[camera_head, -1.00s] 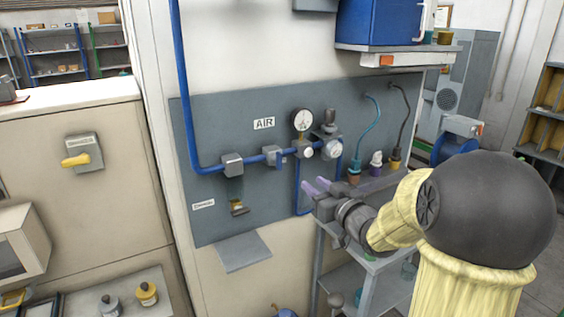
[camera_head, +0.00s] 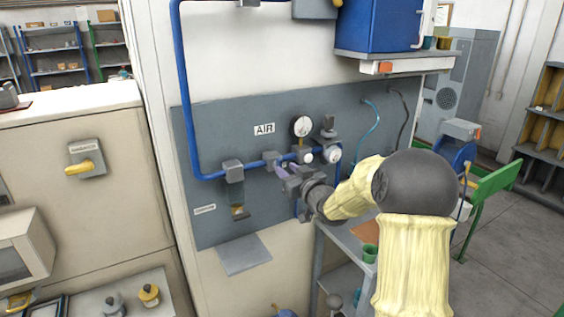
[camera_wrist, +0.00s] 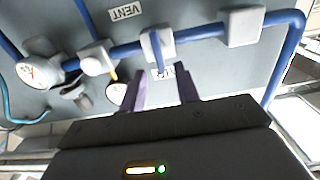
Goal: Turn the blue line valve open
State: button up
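In the wrist view the valve body (camera_wrist: 158,43) carries a short blue handle (camera_wrist: 160,66) that stands roughly across the pipe. My gripper (camera_head: 284,170) is just below and right of the valve in the head view. In the wrist view its two purple fingers (camera_wrist: 161,76) are apart, with the handle showing between their tips. I cannot tell whether they touch it.
A pressure gauge (camera_head: 302,126) and fittings (camera_head: 331,155) sit on the line right of the valve. A grey ledge (camera_head: 245,254) juts out below. A bench (camera_head: 352,240) stands under my arm.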

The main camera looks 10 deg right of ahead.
aim_at(281, 165)
jog(key=p+x, duration=0.1)
jog(key=x, duration=0.3)
grip_shut()
